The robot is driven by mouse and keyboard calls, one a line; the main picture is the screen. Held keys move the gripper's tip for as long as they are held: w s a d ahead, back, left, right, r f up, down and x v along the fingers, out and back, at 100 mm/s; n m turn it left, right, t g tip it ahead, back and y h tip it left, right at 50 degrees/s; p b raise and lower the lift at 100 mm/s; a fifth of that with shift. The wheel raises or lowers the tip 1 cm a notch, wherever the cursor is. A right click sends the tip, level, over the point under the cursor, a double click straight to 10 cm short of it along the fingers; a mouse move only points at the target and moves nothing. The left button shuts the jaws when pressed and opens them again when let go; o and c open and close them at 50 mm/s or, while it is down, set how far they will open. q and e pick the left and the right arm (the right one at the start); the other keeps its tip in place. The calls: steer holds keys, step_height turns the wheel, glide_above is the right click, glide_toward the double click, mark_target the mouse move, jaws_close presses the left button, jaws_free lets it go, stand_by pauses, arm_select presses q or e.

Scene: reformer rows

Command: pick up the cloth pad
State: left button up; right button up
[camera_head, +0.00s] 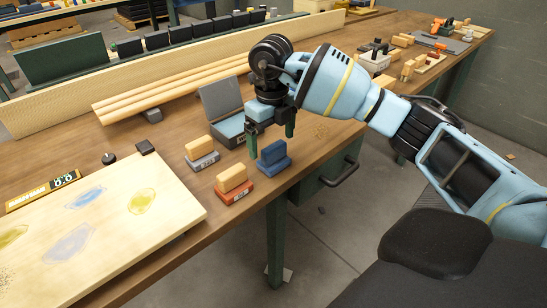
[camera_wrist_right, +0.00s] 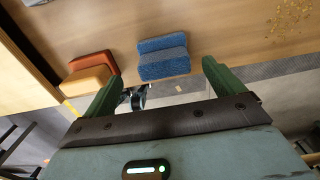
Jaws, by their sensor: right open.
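The blue cloth pad (camera_head: 273,152) stands near the front edge of the wooden workbench (camera_head: 215,215). It has a raised upper part and a wider lower part. In the right wrist view the blue pad (camera_wrist_right: 163,57) shows a woven-looking surface and lies just beyond the fingertips, between their lines. My left gripper is not in view.
Two wood-topped blocks, one on an orange base (camera_head: 233,184) and one on a grey base (camera_head: 201,153), stand left of the pad. An open grey box (camera_head: 222,101) is behind. A pale board (camera_head: 110,225) fills the front left. The bench edge is close to the pad.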

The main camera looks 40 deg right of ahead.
mark_target(274, 146)
steer(key=shift+d+f, duration=0.2)
steer(key=shift+f, duration=1)
steer(key=shift+d+f, duration=0.15)
steer(key=shift+f, duration=1.35)
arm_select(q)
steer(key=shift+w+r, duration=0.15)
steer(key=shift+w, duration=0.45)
